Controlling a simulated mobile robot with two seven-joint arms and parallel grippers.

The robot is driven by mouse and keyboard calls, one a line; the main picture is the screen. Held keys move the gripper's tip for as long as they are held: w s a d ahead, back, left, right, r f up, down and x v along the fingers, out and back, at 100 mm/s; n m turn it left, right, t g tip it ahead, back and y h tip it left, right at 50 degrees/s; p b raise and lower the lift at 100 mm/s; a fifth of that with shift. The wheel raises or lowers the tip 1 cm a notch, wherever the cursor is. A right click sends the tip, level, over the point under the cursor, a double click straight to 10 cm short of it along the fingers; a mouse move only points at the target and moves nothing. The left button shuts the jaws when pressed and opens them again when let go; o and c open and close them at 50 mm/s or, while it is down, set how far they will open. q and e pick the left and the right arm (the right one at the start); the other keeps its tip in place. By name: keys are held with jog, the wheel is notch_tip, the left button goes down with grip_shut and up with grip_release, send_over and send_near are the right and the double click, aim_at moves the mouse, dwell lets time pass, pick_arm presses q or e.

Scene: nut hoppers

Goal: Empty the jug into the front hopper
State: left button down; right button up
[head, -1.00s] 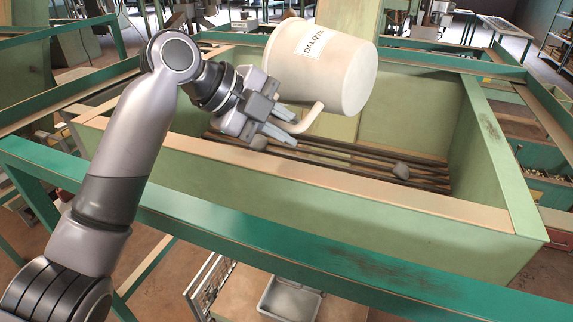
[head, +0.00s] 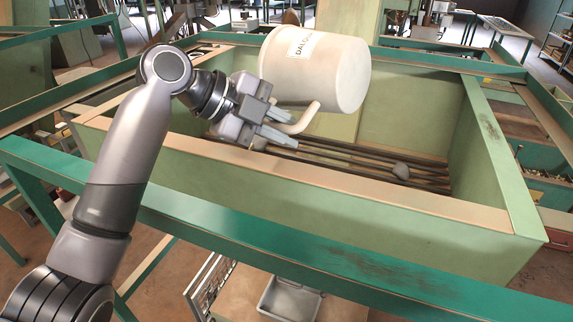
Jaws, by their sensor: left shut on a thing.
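The jug (head: 325,78) is a cream-white vessel with a label on its side. It is tipped over, lying nearly on its side in the air above the front hopper. My left gripper (head: 285,132) is shut on the jug's handle, at the jug's lower left. The front hopper (head: 330,194) is a green box with worn, tan-topped walls and dark bars across its inside. The jug's mouth and inside are hidden from this view. My right gripper is not in view.
A green rail (head: 250,241) runs across in front of the hopper, with more green frame bars around its sides and back. A grey tray (head: 289,299) is below, in front. Another green bin (head: 548,188) with small pieces stands at the right. The space above the hopper's right half is clear.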

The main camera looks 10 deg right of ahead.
pick_arm(q)
jog(key=shift+w+a+r+n+g+h, duration=0.1)
jog(key=shift+w+r+n+g+h, duration=0.1)
jog(key=shift+r+n+h, duration=0.35)
jog(key=shift+w+a+r+n+g+h, duration=0.15)
jog(key=shift+r+g+h, duration=0.1)
jog(key=shift+h, duration=0.5)
dwell(2.6)
